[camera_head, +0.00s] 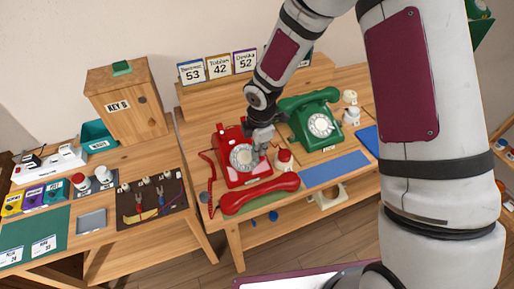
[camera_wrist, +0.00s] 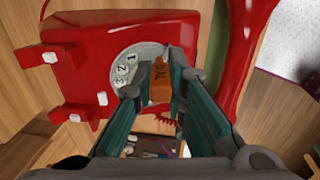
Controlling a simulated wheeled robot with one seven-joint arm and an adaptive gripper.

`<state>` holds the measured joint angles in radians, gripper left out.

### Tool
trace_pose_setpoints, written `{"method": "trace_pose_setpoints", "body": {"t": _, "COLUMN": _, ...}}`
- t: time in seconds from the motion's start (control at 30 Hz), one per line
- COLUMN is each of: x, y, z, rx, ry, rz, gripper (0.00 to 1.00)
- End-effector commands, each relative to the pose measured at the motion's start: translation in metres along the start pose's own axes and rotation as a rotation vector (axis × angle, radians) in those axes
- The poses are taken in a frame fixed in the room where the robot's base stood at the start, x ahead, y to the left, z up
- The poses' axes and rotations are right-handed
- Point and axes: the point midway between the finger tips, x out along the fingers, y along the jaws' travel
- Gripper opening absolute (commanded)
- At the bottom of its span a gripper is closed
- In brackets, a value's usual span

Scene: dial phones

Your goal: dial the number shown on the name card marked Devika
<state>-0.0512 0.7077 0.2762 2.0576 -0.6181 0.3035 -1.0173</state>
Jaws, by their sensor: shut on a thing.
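The Devika name card (camera_head: 243,62), purple-topped with 52, stands on the back shelf. The red phone (camera_head: 230,140) has a pale rotary dial (camera_head: 241,158); its handset (camera_head: 260,194) lies off the cradle along the table front. The wrist view shows the red phone (camera_wrist: 88,60), the dial (camera_wrist: 130,60) with digits 1, 2 and 3 visible, and the handset (camera_wrist: 250,50). My gripper (camera_head: 259,147) is at the dial's right side, shut on an orange block (camera_wrist: 160,82) with dark lettering. The block hides part of the dial; its tip contact is unclear.
A green phone (camera_head: 316,118) with its handset on stands to the right. A red-topped white item (camera_head: 284,160) sits close beside my gripper. Cards with 53 (camera_head: 191,74) and 42 (camera_head: 219,67) stand left of Devika's. A blue mat (camera_head: 335,168) lies at the front right.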

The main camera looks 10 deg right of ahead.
Motion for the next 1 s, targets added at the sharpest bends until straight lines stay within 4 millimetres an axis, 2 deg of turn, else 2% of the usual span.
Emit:
{"method": "trace_pose_setpoints", "body": {"t": 0.47, "x": -0.003, "y": -0.001, "z": 0.000, "rx": 0.001, "ry": 0.000, "rz": 0.000, "gripper": 0.00}}
{"method": "trace_pose_setpoints", "body": {"t": 1.0, "x": -0.057, "y": -0.017, "z": 0.000, "rx": 0.002, "ry": -0.001, "rz": 0.000, "gripper": 0.00}}
